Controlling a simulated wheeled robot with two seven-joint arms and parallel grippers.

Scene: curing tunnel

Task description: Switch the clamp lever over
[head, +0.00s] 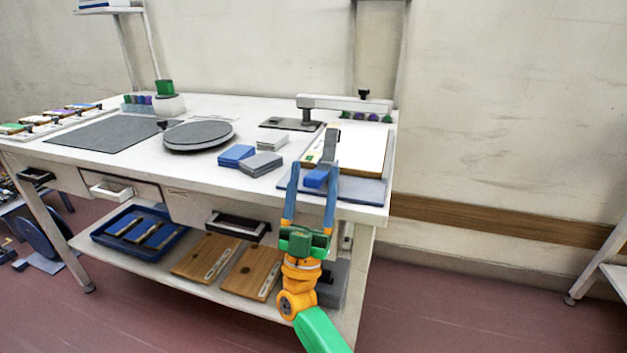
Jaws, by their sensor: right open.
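The clamp lever is a grey bar (329,146) with a blue end (317,177) on the near left edge of a white board (361,152). The lever's blue end points toward the table's front edge. My right gripper (314,168) is open at the table's front right. Its two blue fingers stand to the left and right of the blue end. I cannot tell whether either finger touches it. My left gripper is not in view.
The board lies on a blue-grey mat (375,190) at the table's right end. Stacked blue and grey blocks (261,164) stand to its left, with a round grey turntable (198,134) beyond. A long-armed stapler-like device (345,104) stands behind. The lower shelf holds wooden boards (206,258).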

